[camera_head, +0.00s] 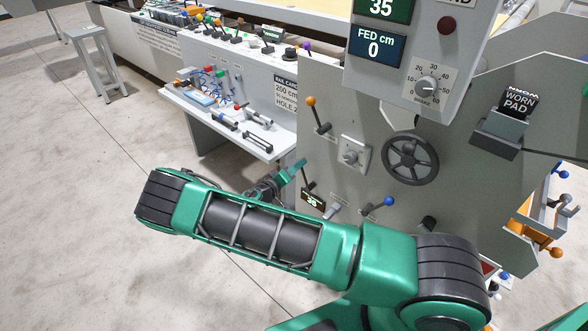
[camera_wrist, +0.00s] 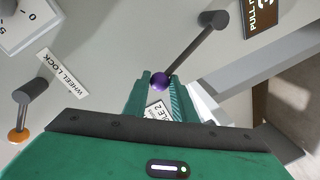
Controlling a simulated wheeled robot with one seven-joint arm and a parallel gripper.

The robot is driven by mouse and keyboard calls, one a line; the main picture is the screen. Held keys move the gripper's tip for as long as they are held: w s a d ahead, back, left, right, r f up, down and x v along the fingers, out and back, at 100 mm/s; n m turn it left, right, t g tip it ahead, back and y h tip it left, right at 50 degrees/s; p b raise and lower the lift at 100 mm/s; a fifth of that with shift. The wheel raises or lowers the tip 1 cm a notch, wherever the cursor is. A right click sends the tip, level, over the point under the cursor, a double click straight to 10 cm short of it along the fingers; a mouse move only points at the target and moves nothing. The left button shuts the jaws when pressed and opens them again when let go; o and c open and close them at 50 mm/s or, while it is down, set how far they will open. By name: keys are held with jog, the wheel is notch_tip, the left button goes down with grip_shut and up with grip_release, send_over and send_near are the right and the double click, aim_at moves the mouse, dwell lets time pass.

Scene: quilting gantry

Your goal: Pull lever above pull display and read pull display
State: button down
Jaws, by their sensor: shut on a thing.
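The lever is a grey rod with a purple ball knob (camera_wrist: 160,82), seen in the wrist view. My gripper (camera_wrist: 160,90) has its green fingers on both sides of the knob and is shut on it. The rod runs up and right to its pivot on the grey panel. The pull display (camera_wrist: 262,14) is cut off at the wrist view's upper right, so its number is not readable there. In the head view the pull display (camera_head: 313,200) is small and seems to show 38. It sits just below the lever (camera_head: 306,176) and my gripper (camera_head: 291,174).
An orange-knobbed lever (camera_head: 317,115), a dial plate (camera_head: 354,155), a black handwheel (camera_head: 410,158) and a blue-knobbed lever (camera_head: 379,206) are close by on the panel. A tool shelf (camera_head: 230,131) juts out at left. The floor at left is free.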

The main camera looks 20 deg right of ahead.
jog(key=shift+s+d+f, duration=0.15)
jog(key=shift+d, duration=0.1)
jog(key=c, duration=1.5)
grip_release()
jog(key=shift+o, duration=0.2)
jog(key=shift+a, duration=0.1)
jog(key=v, duration=1)
jog(key=shift+a, duration=0.3)
jog(key=shift+s+d, duration=0.1)
